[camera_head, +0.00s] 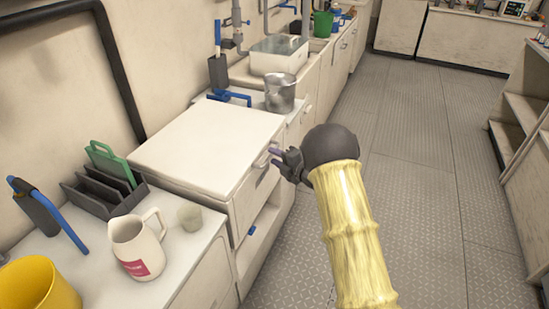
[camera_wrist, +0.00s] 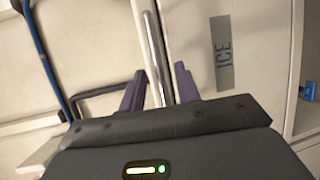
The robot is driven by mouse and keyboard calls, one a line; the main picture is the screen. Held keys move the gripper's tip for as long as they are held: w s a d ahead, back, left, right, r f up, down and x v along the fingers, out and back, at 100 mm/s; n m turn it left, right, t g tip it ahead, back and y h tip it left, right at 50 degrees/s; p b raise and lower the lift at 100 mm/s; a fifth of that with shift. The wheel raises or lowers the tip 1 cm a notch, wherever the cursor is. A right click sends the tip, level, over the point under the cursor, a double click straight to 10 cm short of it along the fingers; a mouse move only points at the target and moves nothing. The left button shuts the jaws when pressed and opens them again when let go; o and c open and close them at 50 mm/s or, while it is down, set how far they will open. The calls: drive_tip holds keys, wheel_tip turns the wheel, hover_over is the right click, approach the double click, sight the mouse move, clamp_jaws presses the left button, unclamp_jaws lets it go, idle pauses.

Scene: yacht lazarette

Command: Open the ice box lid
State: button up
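The ice box (camera_head: 208,148) is a pale cream chest in the counter row, with a wide flat lid on top that lies shut. My gripper (camera_head: 278,157) is at the front edge of the box, by the handle. In the wrist view its two purple fingers (camera_wrist: 159,88) stand apart on either side of the bar, with gaps visible.
A white pitcher (camera_head: 135,248), a small cup (camera_head: 190,217), a dark rack (camera_head: 105,192) and a yellow bucket (camera_head: 38,287) stand on the near counter. A metal pot (camera_head: 280,94) stands beyond the box. The floor (camera_head: 420,170) to the right is clear.

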drive_tip(key=shift+w+a+f, duration=0.1)
drive_tip(key=shift+w+a, duration=0.3)
drive_tip(key=shift+c, duration=0.2)
clamp_jaws()
